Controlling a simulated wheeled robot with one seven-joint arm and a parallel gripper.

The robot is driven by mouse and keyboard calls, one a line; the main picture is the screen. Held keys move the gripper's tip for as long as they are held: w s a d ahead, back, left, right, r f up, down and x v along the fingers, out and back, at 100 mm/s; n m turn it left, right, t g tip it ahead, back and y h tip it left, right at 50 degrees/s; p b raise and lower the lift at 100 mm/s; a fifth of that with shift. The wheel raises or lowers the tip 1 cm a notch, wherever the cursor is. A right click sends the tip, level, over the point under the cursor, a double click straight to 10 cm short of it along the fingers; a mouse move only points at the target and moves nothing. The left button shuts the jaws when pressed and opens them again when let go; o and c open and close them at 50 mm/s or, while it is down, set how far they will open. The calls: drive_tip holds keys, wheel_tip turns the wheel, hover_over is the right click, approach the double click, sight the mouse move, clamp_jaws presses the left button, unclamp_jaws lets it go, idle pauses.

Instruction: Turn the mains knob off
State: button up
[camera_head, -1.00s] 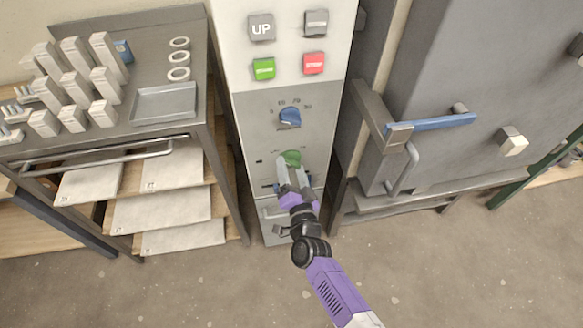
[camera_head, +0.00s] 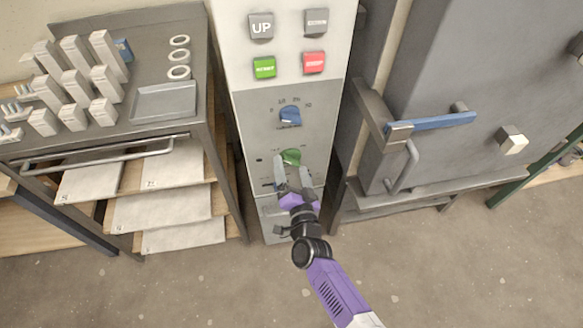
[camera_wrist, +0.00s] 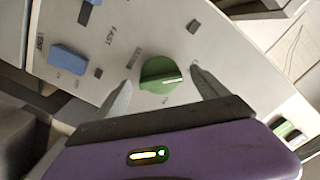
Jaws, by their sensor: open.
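The green knob (camera_head: 291,156) sits on the grey lower part of the control panel, below a blue knob (camera_head: 289,115). My gripper (camera_head: 292,165) is open and empty just in front of the green knob. In the wrist view the green knob (camera_wrist: 160,73) shows between and slightly beyond the two spread fingertips, with a clear gap on each side. A pale mark on it points to the right in that view. The lettering around it is too small to read, so I cannot confirm it is the mains knob.
A blue switch (camera_wrist: 67,59) sits on the panel beside the knob. Push buttons, including a green one (camera_head: 264,67) and a red one (camera_head: 313,62), are above. A shelved table (camera_head: 207,100) stands left; a grey cabinet with a blue handle (camera_head: 445,121) stands right.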

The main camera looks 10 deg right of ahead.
drive_tip(key=s, duration=0.7)
drive_tip(key=shift+s+p, duration=0.15)
drive_tip(key=shift+p, duration=0.3)
drive_tip(key=shift+a+f, duration=0.1)
drive_tip(key=s+r+n+y, duration=0.2)
drive_tip(key=s+r+n, duration=0.1)
drive_tip(key=r, duration=0.3)
drive_tip(key=s+d+r+n+g, duration=0.1)
drive_tip(key=s+d+r+n, duration=0.1)
drive_tip(key=s, duration=0.9)
drive_tip(key=s+d+r+n+g+h, duration=0.1)
drive_tip(key=s+d+r, duration=0.4)
drive_tip(key=s, duration=0.7)
drive_tip(key=s+d+r+n+g+h, duration=0.1)
drive_tip(key=s+r, duration=0.4)
drive_tip(key=s, duration=0.6)
drive_tip(key=shift+s+d+r+n, duration=0.4)
drive_tip(key=shift+d+n, duration=0.5)
drive_tip(key=shift+d, duration=0.35)
